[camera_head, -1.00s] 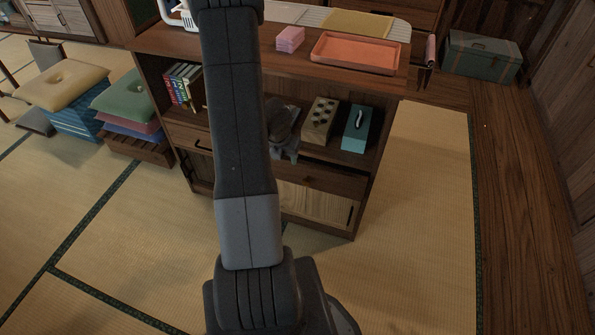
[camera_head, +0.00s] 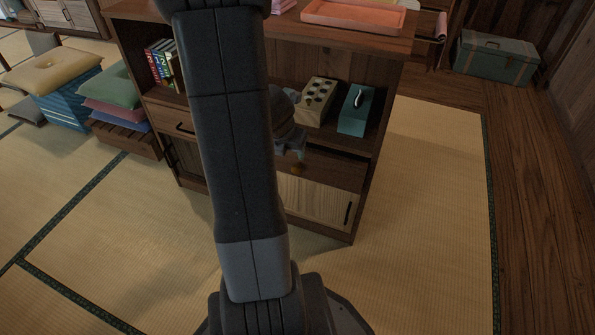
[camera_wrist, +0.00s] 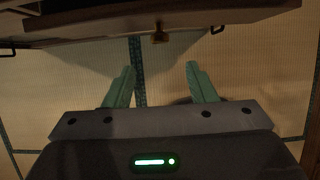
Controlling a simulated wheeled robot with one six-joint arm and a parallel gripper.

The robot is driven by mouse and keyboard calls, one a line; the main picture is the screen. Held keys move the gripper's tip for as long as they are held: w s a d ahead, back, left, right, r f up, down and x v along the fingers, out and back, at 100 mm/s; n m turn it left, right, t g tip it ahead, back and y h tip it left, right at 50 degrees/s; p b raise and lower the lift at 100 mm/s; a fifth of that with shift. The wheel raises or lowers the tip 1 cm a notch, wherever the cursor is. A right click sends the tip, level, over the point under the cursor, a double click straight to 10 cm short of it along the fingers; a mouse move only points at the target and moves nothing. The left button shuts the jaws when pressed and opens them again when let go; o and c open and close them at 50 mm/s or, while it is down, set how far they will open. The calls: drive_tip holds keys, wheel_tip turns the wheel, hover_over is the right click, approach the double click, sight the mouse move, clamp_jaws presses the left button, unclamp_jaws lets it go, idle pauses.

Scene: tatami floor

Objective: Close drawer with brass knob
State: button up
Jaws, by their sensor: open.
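The drawer with the brass knob (camera_head: 336,174) is in the right half of the wooden cabinet, below the open shelf. It stands a little out, with a dark gap above its front. The small brass knob (camera_head: 299,169) shows just below my gripper (camera_head: 297,152) in the head view. In the wrist view the drawer (camera_wrist: 95,29) crosses the top as a brown wooden band, and the knob (camera_wrist: 160,38) sits ahead of and between my fingertips. My gripper (camera_wrist: 160,66) is open and empty, its two green fingers apart from the knob. My arm hides the cabinet's middle.
Below the drawer is a pale sliding door (camera_head: 316,203). Cushion stacks (camera_head: 62,82) stand left. Tatami (camera_head: 425,215) is clear in front and right.

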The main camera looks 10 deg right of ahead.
sight(296, 168)
drive_tip(key=b+x, duration=0.7)
drive_tip(key=x, duration=0.5)
drive_tip(key=shift+f+b, duration=0.3)
drive_tip(key=shift+f, duration=0.05)
clamp_jaws()
drive_tip(key=w+p, duration=0.1)
drive_tip(key=d+p, duration=0.1)
drive_tip(key=w+p, duration=0.1)
drive_tip(key=shift+w+d+r, duration=0.25)
drive_tip(key=shift+w+d, duration=0.05)
drive_tip(key=shift+w+d+f, duration=0.15)
drive_tip(key=shift+w+d, duration=0.1)
drive_tip(key=shift+w, duration=0.25)
